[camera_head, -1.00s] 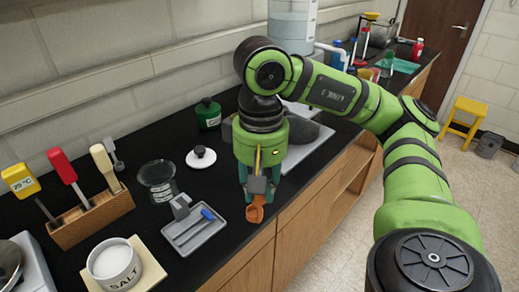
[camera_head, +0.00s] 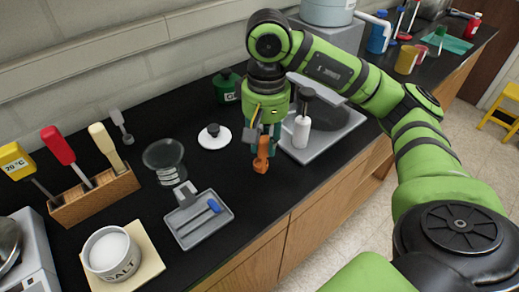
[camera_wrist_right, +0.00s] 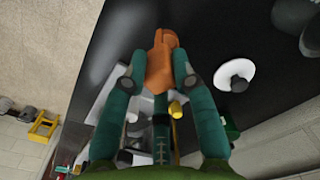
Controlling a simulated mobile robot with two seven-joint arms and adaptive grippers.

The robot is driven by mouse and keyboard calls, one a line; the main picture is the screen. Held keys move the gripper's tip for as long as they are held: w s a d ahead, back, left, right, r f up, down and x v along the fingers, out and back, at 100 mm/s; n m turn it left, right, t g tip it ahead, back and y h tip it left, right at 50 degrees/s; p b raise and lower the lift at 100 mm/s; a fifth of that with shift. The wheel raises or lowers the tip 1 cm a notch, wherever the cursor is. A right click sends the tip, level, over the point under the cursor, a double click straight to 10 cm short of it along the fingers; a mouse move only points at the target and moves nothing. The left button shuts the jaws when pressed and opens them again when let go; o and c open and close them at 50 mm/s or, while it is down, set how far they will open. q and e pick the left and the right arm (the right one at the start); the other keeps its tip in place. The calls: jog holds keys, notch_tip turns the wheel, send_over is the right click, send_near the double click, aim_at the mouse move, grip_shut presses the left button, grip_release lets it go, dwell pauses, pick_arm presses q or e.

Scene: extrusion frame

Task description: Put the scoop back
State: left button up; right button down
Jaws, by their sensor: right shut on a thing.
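The orange scoop (camera_head: 261,163) hangs from my right gripper (camera_head: 264,146), which is shut on it above the black counter near its front edge. In the right wrist view the orange scoop (camera_wrist_right: 160,68) sits between the two teal fingers. Part of the scoop is hidden by the fingers. A white salt jar (camera_head: 108,251) stands on a cream board (camera_head: 150,262) at the lower left. A grey tray (camera_head: 189,235) with a blue-handled tool (camera_head: 214,206) lies between the jar and the gripper. My left gripper is not in view.
A wooden holder (camera_head: 96,203) with upright tools stands at left. A glass dish (camera_head: 163,157) and a white lid (camera_head: 214,137) with a black knob lie behind the tray.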

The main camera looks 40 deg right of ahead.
aim_at(260, 154)
jog(key=shift+w+a+f, duration=0.15)
jog(key=shift+w+f, duration=0.25)
jog(key=shift+w, duration=0.2)
jog(key=shift+f, duration=0.4)
jog(key=shift+f+p, duration=0.6)
jog(key=shift+f, duration=0.95)
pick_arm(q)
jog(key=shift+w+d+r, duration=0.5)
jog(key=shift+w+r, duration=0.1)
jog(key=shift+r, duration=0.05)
pick_arm(e)
jog(key=shift+f+b, duration=0.2)
jog(key=shift+b, duration=0.1)
jog(key=c, duration=1)
grip_release()
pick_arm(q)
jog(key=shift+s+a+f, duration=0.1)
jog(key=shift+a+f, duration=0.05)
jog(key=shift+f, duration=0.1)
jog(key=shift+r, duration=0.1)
pick_arm(e)
jog(key=shift+r, duration=0.1)
